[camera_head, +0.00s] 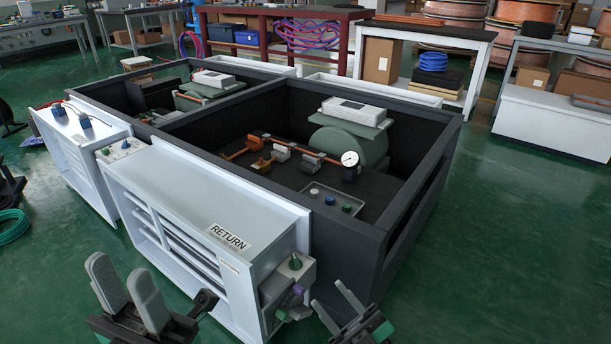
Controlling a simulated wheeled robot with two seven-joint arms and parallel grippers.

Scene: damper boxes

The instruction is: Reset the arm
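My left gripper (127,290) is at the lower left, in front of the white RETURN cabinet. Its two grey fingers point up with a gap between them, and nothing is between them. My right gripper (337,308) is at the bottom, right of the cabinet's corner and near the dark box wall. Its two thin fingers stand apart, with nothing seen between them. The white damper box unit (205,205) has a RETURN label on its top and slatted openings in its front. Neither gripper is clearly touching it.
A large dark open box (372,235) holds a green motor, copper pipe and gauge. A small grey control block (287,285) sits on the cabinet's right end. Another white unit (85,150) stands further left. Green floor (510,250) is clear at right.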

